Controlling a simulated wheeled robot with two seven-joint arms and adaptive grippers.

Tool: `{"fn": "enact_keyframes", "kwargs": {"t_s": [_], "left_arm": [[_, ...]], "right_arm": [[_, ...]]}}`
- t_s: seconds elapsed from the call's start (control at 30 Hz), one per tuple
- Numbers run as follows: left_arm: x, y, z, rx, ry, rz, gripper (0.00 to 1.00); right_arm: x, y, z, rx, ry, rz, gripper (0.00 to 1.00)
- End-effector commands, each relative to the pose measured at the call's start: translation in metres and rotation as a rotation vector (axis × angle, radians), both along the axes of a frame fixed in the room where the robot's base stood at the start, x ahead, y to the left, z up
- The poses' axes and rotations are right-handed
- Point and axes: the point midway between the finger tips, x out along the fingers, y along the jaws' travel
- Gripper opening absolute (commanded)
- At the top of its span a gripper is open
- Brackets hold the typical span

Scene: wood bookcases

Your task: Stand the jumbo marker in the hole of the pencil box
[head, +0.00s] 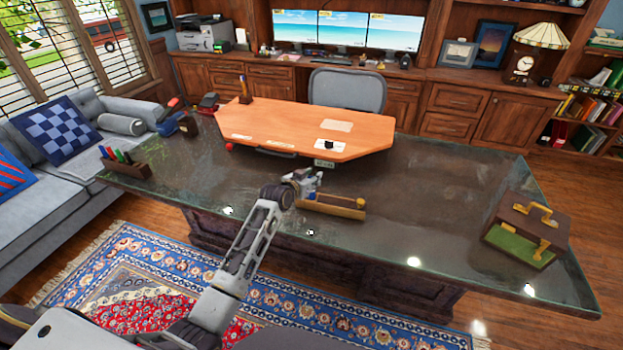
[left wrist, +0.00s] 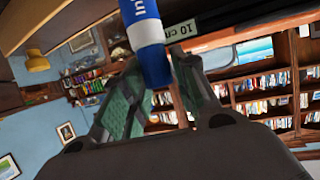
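The jumbo marker (left wrist: 147,38), blue with a white band, shows in the left wrist view between my left gripper's two fingers (left wrist: 154,62). The fingertips sit close against its sides, and its upper part runs out of the picture. A brown box (head: 127,172) with several coloured pens stands at the desk's left end, well left of the gripper. It looks like the pencil box; its hole cannot be made out. My right gripper is not in view.
A long wooden tray (head: 332,207) lies just below my gripper. A brown case (head: 526,232) is at the right.

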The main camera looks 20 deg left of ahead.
Motion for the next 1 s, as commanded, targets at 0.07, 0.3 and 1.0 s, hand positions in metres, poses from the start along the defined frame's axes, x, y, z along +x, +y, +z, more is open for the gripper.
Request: {"fn": "enact_keyframes", "kwargs": {"t_s": [0.07,0.3,1.0], "left_arm": [[0.0,0.0,0.0,0.0,0.0,0.0,0.43],[0.0,0.0,0.0,0.0,0.0,0.0,0.43],[-0.031,0.007,0.016,0.0,0.0,0.0,0.43]], "right_arm": [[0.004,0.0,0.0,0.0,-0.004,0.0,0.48],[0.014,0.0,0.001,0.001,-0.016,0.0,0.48],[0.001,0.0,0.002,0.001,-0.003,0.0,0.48]]}}
